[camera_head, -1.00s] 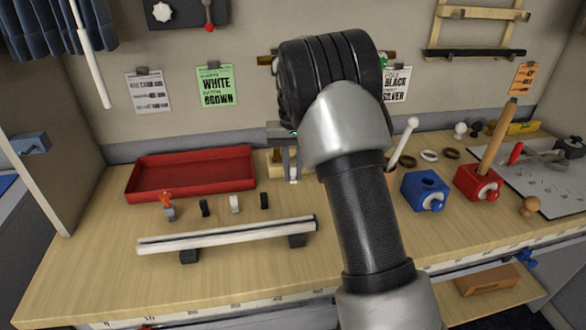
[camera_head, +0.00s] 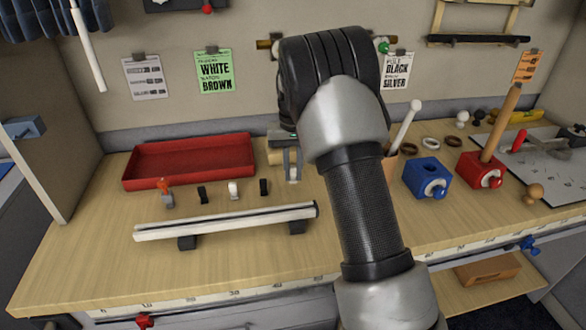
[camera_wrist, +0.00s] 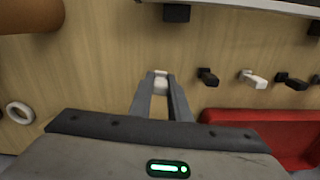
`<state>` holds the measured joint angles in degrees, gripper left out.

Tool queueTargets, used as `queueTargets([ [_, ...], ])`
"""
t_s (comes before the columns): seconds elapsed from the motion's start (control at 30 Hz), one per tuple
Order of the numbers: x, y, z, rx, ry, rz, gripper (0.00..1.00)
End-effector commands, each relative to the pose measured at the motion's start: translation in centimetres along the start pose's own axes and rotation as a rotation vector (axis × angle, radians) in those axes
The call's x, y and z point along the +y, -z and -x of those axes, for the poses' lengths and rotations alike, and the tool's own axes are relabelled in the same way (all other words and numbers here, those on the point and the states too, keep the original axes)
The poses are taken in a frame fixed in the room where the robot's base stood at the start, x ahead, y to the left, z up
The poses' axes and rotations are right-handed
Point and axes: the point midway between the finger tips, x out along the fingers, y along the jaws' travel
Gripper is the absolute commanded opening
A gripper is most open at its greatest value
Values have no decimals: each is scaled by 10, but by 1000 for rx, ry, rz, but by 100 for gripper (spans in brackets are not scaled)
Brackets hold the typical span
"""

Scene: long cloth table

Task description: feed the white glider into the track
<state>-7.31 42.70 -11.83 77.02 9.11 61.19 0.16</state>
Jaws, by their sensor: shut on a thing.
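My gripper (camera_head: 292,172) is shut on a small white glider (camera_wrist: 160,78), which shows between the fingertips in the wrist view. I cannot tell if it touches the table. The track (camera_head: 225,222) is a long pale rail with a dark edge, raised on black supports, nearer the front of the table than my gripper and to its left. Another white glider (camera_head: 233,189) stands on the table left of my gripper, between two black gliders (camera_head: 202,193) (camera_head: 264,187). The same row shows to the right in the wrist view.
A red tray (camera_head: 190,184) lies behind the row. A grey piece with an orange top (camera_head: 166,191) stands at the row's left end. A blue block (camera_head: 427,178) and a red block (camera_head: 480,171) stand right of my arm. The table in front of the track is clear.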

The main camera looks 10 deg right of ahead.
Motion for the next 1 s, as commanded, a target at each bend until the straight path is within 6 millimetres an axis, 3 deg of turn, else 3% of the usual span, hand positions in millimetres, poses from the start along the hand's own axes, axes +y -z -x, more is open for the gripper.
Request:
queueTargets([
  [0.53,0,0,-29,0,0,0,0],
  [0.93,0,0,-32,0,0,0,0],
  [0.97,0,0,-32,0,0,0,20],
  [1.0,0,0,-32,0,0,0,27],
])
